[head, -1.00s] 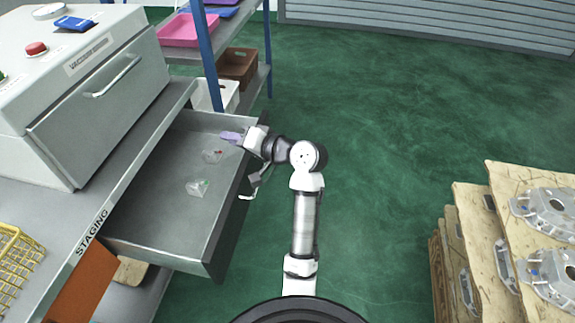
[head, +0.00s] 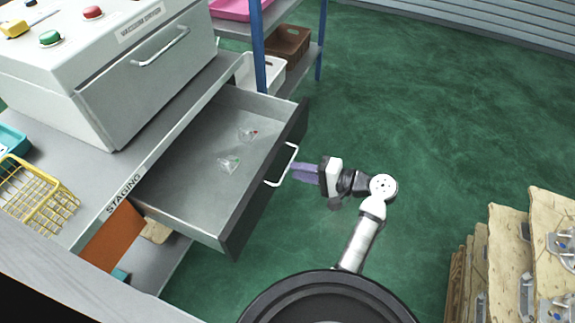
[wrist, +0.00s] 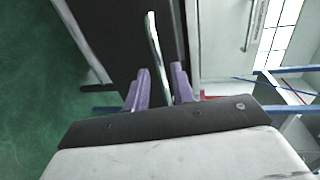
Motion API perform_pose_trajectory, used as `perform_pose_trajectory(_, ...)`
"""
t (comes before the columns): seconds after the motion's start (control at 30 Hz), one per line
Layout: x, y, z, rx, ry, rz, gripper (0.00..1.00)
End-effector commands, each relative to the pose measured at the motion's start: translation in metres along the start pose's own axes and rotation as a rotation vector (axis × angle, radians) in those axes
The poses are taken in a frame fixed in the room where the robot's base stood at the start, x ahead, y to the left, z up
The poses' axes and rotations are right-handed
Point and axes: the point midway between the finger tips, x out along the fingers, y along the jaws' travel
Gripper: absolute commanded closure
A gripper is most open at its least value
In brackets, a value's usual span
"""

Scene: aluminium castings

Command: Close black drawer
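The black drawer (head: 262,188) is pulled out from under the worktop; its dark front faces my arm. Its light metal handle (head: 284,166) stands off the front. My gripper (head: 295,172) has purple fingers and is just outside the drawer front, at the handle. In the wrist view the two fingers (wrist: 160,85) are apart, with the handle bar (wrist: 154,45) running between them and a gap beside it. The gripper is open. The drawer holds two small clear pieces with coloured bits (head: 229,165).
A grey machine (head: 110,70) stands on the worktop beside a yellow wire basket (head: 35,195). A blue-post shelf (head: 257,50) with bins is behind the drawer. The green floor between is clear.

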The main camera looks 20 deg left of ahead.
Motion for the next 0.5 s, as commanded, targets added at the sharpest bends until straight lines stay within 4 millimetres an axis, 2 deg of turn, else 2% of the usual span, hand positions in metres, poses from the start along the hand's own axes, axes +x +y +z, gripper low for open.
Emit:
perform_pose_trajectory(0.03,0.010,-0.001,0.001,0.002,-0.004,0.000,0.75)
perform_pose_trajectory(0.2,0.033,-0.001,0.000,0.001,-0.002,0.000,0.75)
perform_pose_trajectory(0.5,0.043,0.000,0.000,0.000,0.001,0.000,0.75)
